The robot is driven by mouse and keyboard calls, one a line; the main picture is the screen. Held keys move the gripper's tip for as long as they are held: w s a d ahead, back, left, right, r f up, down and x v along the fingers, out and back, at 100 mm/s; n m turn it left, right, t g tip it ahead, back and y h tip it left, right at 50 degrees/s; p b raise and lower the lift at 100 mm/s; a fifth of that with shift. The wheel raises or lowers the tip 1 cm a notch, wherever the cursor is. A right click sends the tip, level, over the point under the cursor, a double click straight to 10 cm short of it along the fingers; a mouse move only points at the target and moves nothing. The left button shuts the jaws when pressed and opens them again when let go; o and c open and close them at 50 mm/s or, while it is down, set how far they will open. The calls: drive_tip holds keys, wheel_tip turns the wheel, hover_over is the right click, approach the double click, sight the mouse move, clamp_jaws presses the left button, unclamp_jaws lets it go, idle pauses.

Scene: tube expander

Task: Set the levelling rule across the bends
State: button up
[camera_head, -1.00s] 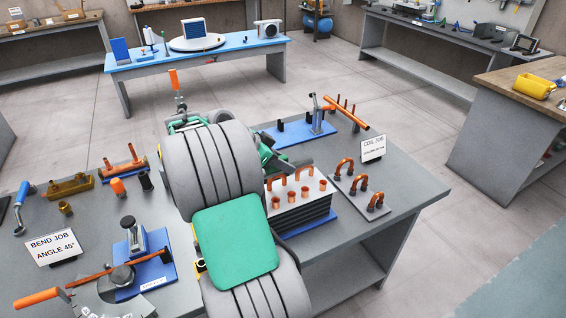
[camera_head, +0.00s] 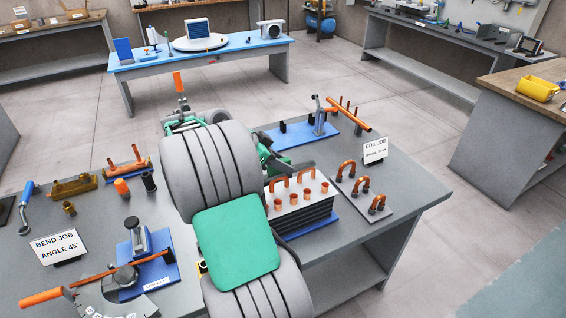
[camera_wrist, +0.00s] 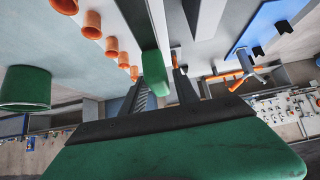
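The copper U-bends of the coil block (camera_head: 302,214) stand in a row on its white top, right of my arm. Open copper tube ends (camera_head: 297,198) line its front edge, and similar tube ends (camera_wrist: 111,46) show at upper left in the wrist view. More copper U-bends (camera_head: 360,187) stand on a grey plate beside the block. My gripper (camera_head: 270,158) is mostly hidden behind my arm in the head view, near the block's back left. The wrist view shows green and dark gripper parts, but their opening is unclear. I cannot make out a levelling rule for certain.
A COIL JOB sign (camera_head: 374,150) stands at right. At left are a bending tool (camera_head: 140,255), a BEND JOB sign (camera_head: 58,246) and copper fittings (camera_head: 128,168).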

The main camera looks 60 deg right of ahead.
drive_tip(key=shift+w+a+r+p, duration=0.3)
drive_tip(key=shift+a+r, duration=0.1)
drive_tip(key=shift+r, duration=0.1)
drive_tip(key=shift+a+r, duration=0.1)
drive_tip(key=shift+o, duration=0.4)
drive_tip(key=o, duration=0.5)
drive_tip(key=o, duration=0.4)
drive_tip(key=shift+o, duration=0.2)
drive_tip(key=o, duration=0.3)
drive_tip(key=shift+o, duration=0.4)
